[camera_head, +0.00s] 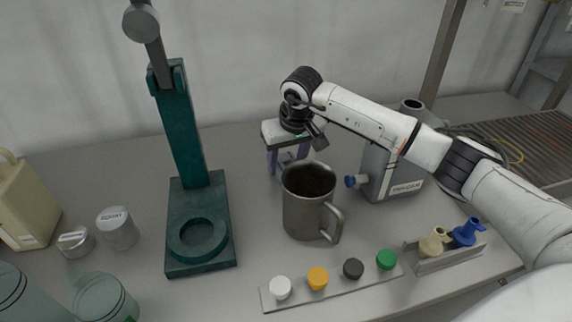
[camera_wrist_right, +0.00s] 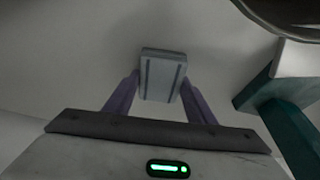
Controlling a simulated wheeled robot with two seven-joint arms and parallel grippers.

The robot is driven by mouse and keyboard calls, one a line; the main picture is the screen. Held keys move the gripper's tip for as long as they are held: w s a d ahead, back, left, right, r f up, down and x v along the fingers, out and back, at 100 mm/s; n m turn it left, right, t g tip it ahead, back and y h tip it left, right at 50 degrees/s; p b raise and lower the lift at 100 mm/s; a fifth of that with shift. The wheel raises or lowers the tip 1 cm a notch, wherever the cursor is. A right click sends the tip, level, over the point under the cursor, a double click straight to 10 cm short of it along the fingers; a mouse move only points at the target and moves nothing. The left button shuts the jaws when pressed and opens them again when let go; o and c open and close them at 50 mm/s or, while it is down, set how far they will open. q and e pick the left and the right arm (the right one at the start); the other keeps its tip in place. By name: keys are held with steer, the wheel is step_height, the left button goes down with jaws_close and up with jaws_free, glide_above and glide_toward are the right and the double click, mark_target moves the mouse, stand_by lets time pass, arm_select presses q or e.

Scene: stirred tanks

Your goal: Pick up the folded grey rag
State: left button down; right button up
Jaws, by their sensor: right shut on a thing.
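The folded grey rag (camera_wrist_right: 162,75) is a small grey block with darker stripes, seen between the purple fingers of my right gripper (camera_wrist_right: 160,88) in the right wrist view. The right gripper is shut on it. In the head view my right gripper (camera_head: 287,162) points down behind the metal mug, and the rag is mostly hidden there. I cannot tell whether the rag touches the bench. My left gripper is not in view.
A steel mug (camera_head: 306,205) with dark contents stands just in front of the right gripper. A green stand (camera_head: 184,140) is to the left, a grey can (camera_head: 388,175) to the right. A strip with coloured caps (camera_head: 336,284) lies in front.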

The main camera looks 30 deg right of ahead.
mark_target(286, 163)
step_height(286, 163, up, 10)
steer(key=shift+b, duration=0.45)
